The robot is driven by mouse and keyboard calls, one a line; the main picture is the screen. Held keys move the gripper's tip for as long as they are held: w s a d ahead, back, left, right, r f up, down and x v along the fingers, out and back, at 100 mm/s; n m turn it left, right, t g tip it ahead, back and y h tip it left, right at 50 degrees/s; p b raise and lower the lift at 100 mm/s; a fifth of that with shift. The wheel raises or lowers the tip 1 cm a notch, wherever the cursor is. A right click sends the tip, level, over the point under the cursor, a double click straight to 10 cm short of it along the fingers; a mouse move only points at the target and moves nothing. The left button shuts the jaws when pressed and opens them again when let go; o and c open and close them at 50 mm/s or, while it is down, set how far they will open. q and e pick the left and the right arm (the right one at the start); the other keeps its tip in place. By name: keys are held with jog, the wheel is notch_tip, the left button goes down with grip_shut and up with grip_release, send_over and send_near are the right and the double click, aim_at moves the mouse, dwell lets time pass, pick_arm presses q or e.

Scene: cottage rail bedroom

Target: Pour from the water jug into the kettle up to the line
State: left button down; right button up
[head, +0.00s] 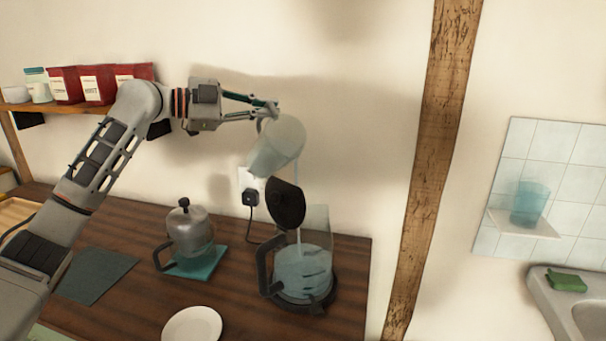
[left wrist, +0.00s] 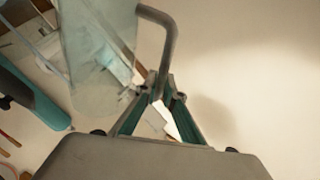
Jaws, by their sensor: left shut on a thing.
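The clear water jug (head: 278,147) is tilted in the air above the kettle in the head view. My left gripper (head: 267,108) is shut on its handle; the left wrist view also shows the jug (left wrist: 95,50) and my fingertips (left wrist: 163,88) at the handle. A thin pale stream falls from the jug's lip into the kettle. The clear kettle (head: 318,226) stands upright on its dark base with its black lid raised. Bluish water fills its lower part. Dark marks show on its side, but I cannot tell which is the line. My right gripper is not in view.
A metal pot (head: 187,229) stands on a teal mat (head: 206,267) left of the kettle. A white plate (head: 192,325) lies at the front. A plug with a cord (head: 249,199) is on the wall behind. A wooden post (head: 433,170) rises to the right.

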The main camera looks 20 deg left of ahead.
aim_at(270, 103)
pick_arm(q)
jog(key=shift+s+d+r+m, duration=0.15)
jog(key=shift+r+m, duration=0.05)
jog(key=shift+r, duration=0.2)
jog(key=shift+s+d+r+m, duration=0.1)
jog(key=shift+r+m, duration=0.1)
jog(key=shift+r, duration=0.2)
dwell(0.6)
jog(key=shift+s+d+r+m+y+p, duration=0.2)
jog(key=shift+s+d+r+m+p, duration=0.15)
jog(key=shift+r+m, duration=0.15)
jog(key=shift+s+d+r+m+y+p, duration=0.2)
jog(key=shift+s+d+r+m+p, duration=0.15)
jog(key=shift+r+m, duration=0.1)
dwell(3.7)
